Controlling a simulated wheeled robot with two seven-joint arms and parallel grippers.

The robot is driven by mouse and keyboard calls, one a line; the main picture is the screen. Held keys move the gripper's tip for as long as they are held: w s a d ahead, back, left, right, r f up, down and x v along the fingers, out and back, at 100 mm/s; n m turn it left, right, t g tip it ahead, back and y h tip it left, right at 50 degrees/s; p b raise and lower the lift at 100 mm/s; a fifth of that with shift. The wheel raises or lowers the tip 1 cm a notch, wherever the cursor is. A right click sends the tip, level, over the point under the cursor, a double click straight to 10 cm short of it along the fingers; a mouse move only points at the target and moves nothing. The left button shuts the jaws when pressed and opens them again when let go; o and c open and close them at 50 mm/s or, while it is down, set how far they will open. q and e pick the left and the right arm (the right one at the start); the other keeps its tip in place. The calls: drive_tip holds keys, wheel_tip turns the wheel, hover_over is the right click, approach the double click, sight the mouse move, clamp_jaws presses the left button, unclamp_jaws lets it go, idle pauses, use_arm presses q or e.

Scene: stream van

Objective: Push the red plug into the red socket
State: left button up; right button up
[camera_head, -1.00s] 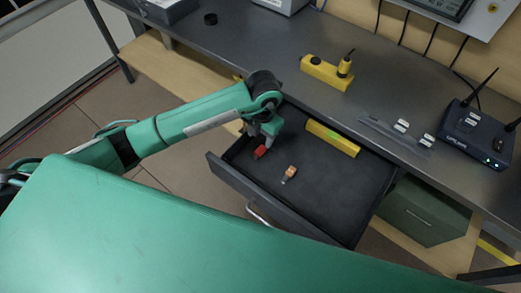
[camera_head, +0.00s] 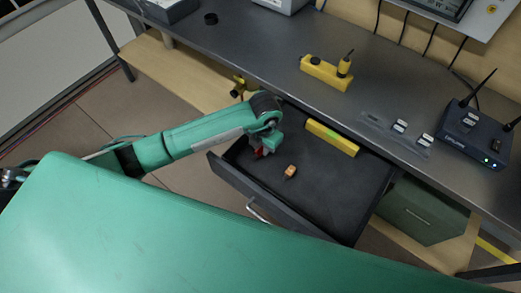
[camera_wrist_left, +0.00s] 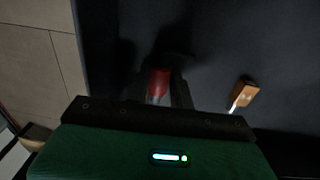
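The red plug (camera_head: 260,152) is in the open drawer (camera_head: 330,215), near its left end, partly hidden by my left gripper (camera_head: 266,146). In the left wrist view the red plug (camera_wrist_left: 158,84) shows between the two dark fingers, its pale end toward the gripper body. The fingers look apart, one on each side of it; contact is not clear in the dark picture. I cannot make out a red socket. A yellow block (camera_head: 318,72) with a dark round socket and an upright yellow plug (camera_head: 344,67) stands on the bench. My right gripper is out of view.
An orange plug (camera_head: 290,171) lies in the drawer right of the red one; it also shows in the wrist view (camera_wrist_left: 245,94). A yellow bar (camera_head: 331,138) lies at the drawer's back. A blue router (camera_head: 476,134) with antennas stands on the bench (camera_head: 250,50).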

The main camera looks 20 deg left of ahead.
use_arm(q)
clamp_jaws()
